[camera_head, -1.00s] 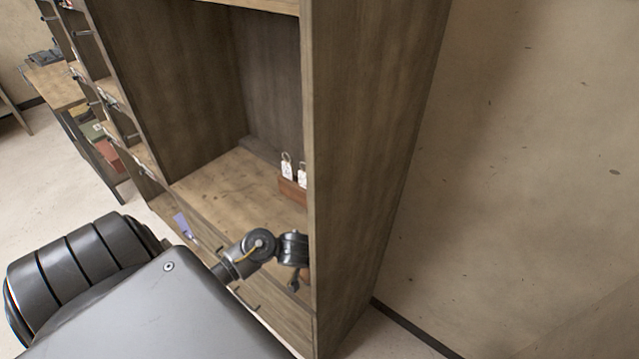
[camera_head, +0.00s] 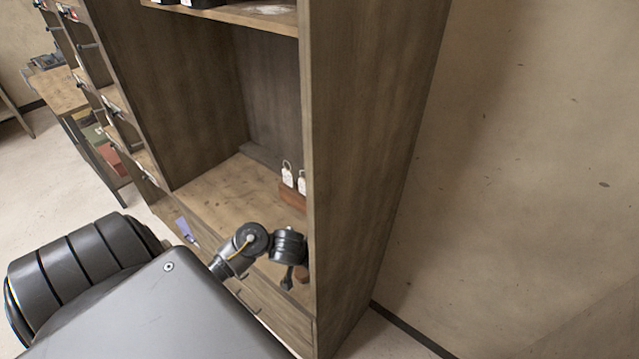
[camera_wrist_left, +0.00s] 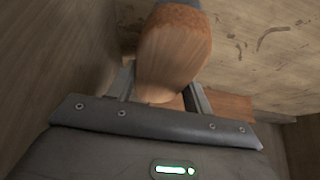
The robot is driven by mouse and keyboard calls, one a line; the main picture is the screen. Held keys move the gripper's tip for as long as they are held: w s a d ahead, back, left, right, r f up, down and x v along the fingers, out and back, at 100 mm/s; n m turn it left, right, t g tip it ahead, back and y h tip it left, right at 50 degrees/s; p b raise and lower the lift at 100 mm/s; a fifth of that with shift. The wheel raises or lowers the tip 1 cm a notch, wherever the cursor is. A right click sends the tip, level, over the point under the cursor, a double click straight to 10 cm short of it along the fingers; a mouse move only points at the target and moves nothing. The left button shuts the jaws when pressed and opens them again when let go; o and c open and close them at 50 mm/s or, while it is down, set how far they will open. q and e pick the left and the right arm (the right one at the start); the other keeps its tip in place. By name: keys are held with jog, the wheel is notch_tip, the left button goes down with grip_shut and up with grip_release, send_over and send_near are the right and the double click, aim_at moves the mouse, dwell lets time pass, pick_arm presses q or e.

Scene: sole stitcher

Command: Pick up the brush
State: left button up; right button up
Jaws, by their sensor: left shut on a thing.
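The brush (camera_wrist_left: 172,55) fills the upper middle of the left wrist view, with a pale wooden body and a rough orange-brown band near its top. My left gripper (camera_wrist_left: 160,92) is shut on it, one finger on each side. In the head view my left gripper (camera_head: 291,280) is inside the cabinet's open bay, beside the right side panel. Only a small brown bit of the brush (camera_head: 303,272) shows there; the rest is hidden by the wrist. My right gripper is in neither view.
The wooden cabinet (camera_head: 375,130) has a tall right panel close to my left wrist. A reddish-brown block with white tags (camera_head: 293,195) stands on the bay floor (camera_head: 225,190). An upper shelf (camera_head: 250,14) spans above. Drawers lie below the bay.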

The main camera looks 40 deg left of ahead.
pick_arm(q)
jog(key=r, duration=0.1)
jog(key=s+a+r+p, duration=0.1)
jog(key=r, duration=0.1)
jog(key=s+a+r+p, duration=0.1)
jog(key=shift+s+a+r, duration=0.1)
jog(key=shift+r, duration=0.1)
jog(key=s+a+r+p, duration=0.1)
jog(key=s+a+r, duration=0.2)
jog(key=s+a, duration=0.3)
jog(key=shift+s+a+r, duration=0.2)
jog(key=shift+s+r, duration=0.15)
jog(key=shift+s, duration=0.1)
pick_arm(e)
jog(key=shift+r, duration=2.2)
